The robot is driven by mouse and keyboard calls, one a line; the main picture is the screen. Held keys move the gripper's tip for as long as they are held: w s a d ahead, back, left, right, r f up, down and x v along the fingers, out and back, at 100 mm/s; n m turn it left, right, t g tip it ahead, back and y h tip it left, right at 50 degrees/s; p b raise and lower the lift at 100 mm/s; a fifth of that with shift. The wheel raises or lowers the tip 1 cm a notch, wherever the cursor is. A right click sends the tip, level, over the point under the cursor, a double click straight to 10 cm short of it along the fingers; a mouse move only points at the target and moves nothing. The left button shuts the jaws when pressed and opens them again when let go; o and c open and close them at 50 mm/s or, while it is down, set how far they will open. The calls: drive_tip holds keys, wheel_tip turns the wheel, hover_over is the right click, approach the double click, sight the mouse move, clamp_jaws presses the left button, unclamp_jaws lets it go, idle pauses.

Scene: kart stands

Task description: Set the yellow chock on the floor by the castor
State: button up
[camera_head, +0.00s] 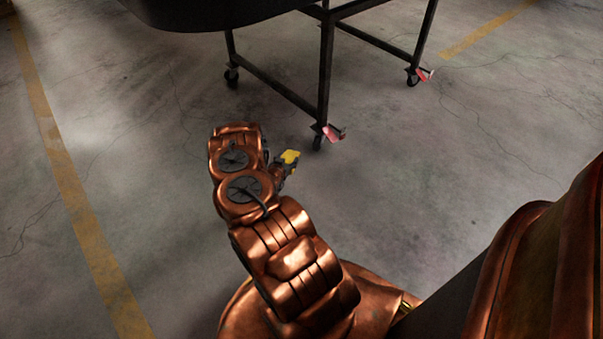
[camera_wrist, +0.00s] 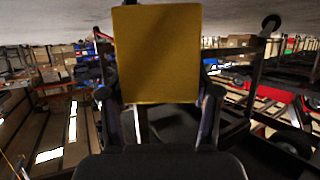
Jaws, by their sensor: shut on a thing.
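The yellow chock (camera_head: 291,156) is in the jaws of my gripper (camera_head: 283,167) in the head view. In the wrist view the chock (camera_wrist: 157,52) fills the upper middle, with dark fingers of my gripper (camera_wrist: 158,90) on both sides of it. The nearest castor (camera_head: 318,142) stands on the floor under a dark stand leg, with a red pedal on it. The chock is a little left of and nearer than this castor, apart from it. How high the chock is above the floor is hard to tell. A castor also shows at the upper right of the wrist view (camera_wrist: 271,23).
The dark kart stand (camera_head: 325,65) has other castors at the back left (camera_head: 231,77) and back right (camera_head: 413,78). Bare concrete floor (camera_head: 430,170) lies around the near castor. Yellow floor lines (camera_head: 75,200) run on the left and far right. Shelves and boxes fill the wrist view's background.

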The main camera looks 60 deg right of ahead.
drive_tip(key=s+d+f+m+g, duration=0.1)
drive_tip(key=s+d+f, duration=0.15)
drive_tip(key=s, duration=0.65)
drive_tip(key=s+d+f+m+g, duration=0.15)
drive_tip(key=s+d, duration=0.25)
drive_tip(key=s, duration=0.4)
drive_tip(key=w+b, duration=0.2)
drive_tip(key=w, duration=0.3)
drive_tip(key=w+f+b, duration=0.1)
drive_tip(key=w+b, duration=0.1)
drive_tip(key=w, duration=0.3)
drive_tip(key=w+a+f+b, duration=0.1)
drive_tip(key=w+b, duration=0.1)
drive_tip(key=w, duration=0.3)
drive_tip(key=shift+w+f, duration=0.15)
drive_tip(key=shift+f, duration=0.05)
drive_tip(key=shift+f+b, duration=1.05)
drive_tip(key=shift+f, duration=0.65)
drive_tip(key=shift+f, duration=0.15)
drive_tip(key=o, duration=1.5)
